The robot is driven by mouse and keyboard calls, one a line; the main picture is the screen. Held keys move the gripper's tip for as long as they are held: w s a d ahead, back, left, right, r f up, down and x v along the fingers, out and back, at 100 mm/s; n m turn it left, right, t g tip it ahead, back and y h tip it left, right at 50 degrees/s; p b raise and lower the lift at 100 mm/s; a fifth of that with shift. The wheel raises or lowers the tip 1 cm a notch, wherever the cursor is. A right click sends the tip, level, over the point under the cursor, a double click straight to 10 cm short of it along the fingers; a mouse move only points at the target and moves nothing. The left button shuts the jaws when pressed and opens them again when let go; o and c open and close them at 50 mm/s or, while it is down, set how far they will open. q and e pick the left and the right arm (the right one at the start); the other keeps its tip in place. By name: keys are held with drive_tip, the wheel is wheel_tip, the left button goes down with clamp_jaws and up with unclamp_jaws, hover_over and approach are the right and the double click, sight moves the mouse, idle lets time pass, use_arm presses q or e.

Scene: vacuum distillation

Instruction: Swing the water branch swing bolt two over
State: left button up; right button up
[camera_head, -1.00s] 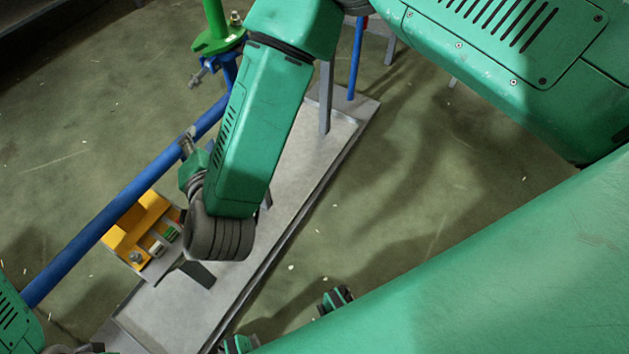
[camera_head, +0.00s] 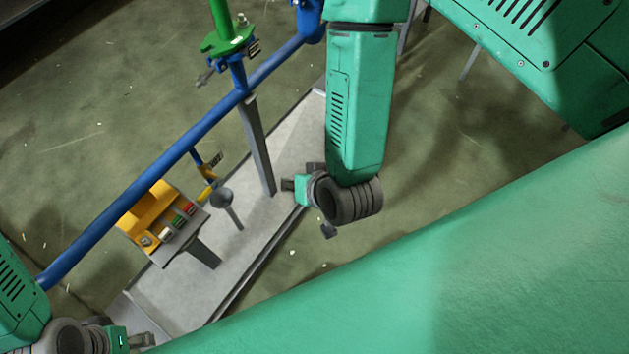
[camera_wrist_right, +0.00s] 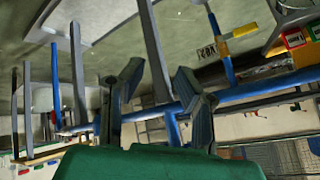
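The green flanged pipe (camera_head: 222,30) stands on the blue pipework at the upper left of the head view. A silver swing bolt (camera_head: 207,76) sticks out to the left below the flange. A brass-topped bolt (camera_head: 241,20) shows at the flange's upper edge. I cannot tell which is bolt two. My right gripper hangs right of the blue pipe, apart from the bolts; in the right wrist view its two fingers (camera_wrist_right: 160,72) are spread with nothing between them. My left gripper (camera_head: 142,340) is at the lower left, partly hidden by my body; its finger opening is unclear.
The long blue pipe (camera_head: 150,182) runs diagonally over a grey base plate (camera_head: 262,215). A yellow box (camera_head: 153,212) with buttons and a yellow-handled valve (camera_head: 208,190) sit near it. A grey post (camera_head: 257,145) supports the pipe. Open floor lies to the left.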

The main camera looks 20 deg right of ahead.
drive_tip(key=shift+s+d+f+n+g+p, duration=0.2)
drive_tip(key=shift+s+d+g, duration=0.1)
drive_tip(key=shift+s+d, duration=0.3)
drive_tip(key=shift+s+d+f+n+g+p, duration=0.1)
drive_tip(key=shift+s+d+n+g, duration=0.15)
drive_tip(key=shift+s+d, duration=0.3)
drive_tip(key=shift+d, duration=0.1)
